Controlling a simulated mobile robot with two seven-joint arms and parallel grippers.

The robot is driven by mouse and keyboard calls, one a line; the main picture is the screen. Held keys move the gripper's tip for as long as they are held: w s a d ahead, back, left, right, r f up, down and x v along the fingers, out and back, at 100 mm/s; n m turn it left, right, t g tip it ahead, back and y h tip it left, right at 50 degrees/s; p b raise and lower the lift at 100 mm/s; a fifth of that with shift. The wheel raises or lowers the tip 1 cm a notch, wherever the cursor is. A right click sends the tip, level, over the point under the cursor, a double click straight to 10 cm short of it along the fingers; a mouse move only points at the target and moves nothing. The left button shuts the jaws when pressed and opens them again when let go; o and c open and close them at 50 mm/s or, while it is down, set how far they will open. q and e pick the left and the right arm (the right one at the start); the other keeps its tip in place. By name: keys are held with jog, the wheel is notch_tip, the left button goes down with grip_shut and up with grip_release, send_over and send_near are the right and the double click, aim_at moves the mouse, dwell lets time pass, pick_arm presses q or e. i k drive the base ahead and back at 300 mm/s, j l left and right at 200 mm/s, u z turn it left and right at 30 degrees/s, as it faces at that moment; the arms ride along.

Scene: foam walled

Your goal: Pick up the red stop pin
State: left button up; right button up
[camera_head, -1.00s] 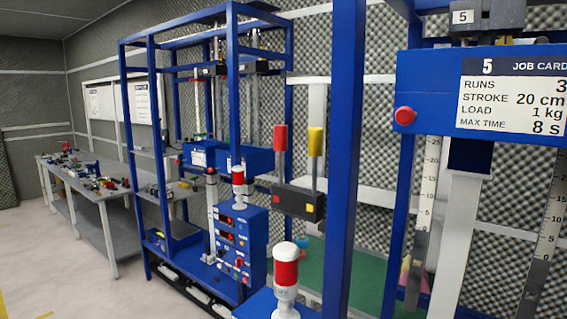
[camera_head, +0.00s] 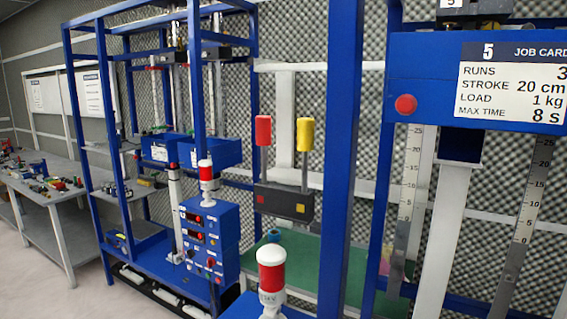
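A pin with a red grip (camera_head: 263,131) stands upright on a thin grey shaft in a dark block (camera_head: 283,203). A red square marks the block's face below it. A similar pin with a yellow grip (camera_head: 305,135) stands just to its right, above a yellow square. Neither of my grippers shows in the head view, so nothing is seen touching the pins.
A blue post (camera_head: 340,160) rises close on the right of the pins. A red-and-white signal lamp (camera_head: 271,270) stands in front, below the block. A job card (camera_head: 512,84) hangs on the right frame. A cluttered workbench (camera_head: 62,195) is at the far left; pale floor lies at lower left.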

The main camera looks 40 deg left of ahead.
aim_at(263, 123)
jog(key=k+j+z, duration=0.1)
jog(key=j+z, duration=0.3)
jog(key=j, duration=1.2)
jog(key=k+j+z, duration=0.1)
jog(key=j, duration=0.45)
jog(key=k+j, duration=0.15)
jog(key=j, duration=0.95)
jog(key=k+j+z, duration=0.05)
